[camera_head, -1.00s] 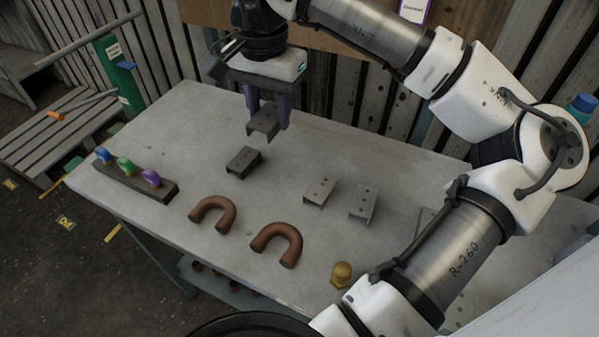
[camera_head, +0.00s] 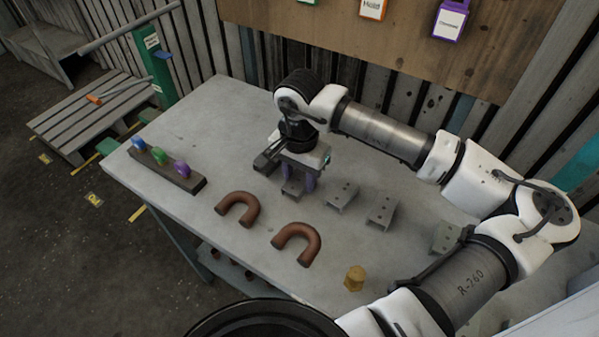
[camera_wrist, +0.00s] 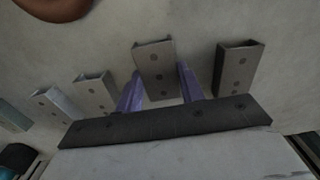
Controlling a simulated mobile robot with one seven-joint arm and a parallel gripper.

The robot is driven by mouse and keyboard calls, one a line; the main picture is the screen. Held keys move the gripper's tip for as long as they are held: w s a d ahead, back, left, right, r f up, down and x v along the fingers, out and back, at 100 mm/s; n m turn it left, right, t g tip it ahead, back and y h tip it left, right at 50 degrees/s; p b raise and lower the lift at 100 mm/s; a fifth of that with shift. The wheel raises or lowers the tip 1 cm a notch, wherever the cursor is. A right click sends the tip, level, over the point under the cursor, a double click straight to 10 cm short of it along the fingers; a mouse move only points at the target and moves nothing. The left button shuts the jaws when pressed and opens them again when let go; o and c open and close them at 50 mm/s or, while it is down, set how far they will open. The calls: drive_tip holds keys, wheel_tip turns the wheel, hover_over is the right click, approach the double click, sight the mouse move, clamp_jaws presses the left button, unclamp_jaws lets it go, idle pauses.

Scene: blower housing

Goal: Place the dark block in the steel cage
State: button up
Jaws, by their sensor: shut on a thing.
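A dark channel-shaped block (camera_head: 265,164) lies on the table just left of my gripper (camera_head: 298,184) in the head view. In the wrist view this dark block (camera_wrist: 237,70) is to the right of the purple fingers, apart from them. My gripper is shut on a grey steel bracket (camera_head: 292,189), which shows between the fingers in the wrist view (camera_wrist: 157,70). The bracket is at or very near the tabletop; I cannot tell whether it touches. I cannot make out a thing that is clearly a steel cage.
Two grey brackets (camera_head: 342,197) (camera_head: 381,210) stand right of my gripper. Two brown U-shaped pipes (camera_head: 238,208) (camera_head: 297,243) and a brass fitting (camera_head: 355,278) lie in front. A dark rack (camera_head: 170,166) with coloured pieces is at left. The table's back left is clear.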

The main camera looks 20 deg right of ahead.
drive_tip(key=shift+f+b, duration=0.2)
drive_tip(key=shift+b, duration=0.1)
drive_tip(key=o, duration=1.1)
drive_tip(key=shift+r, duration=0.1)
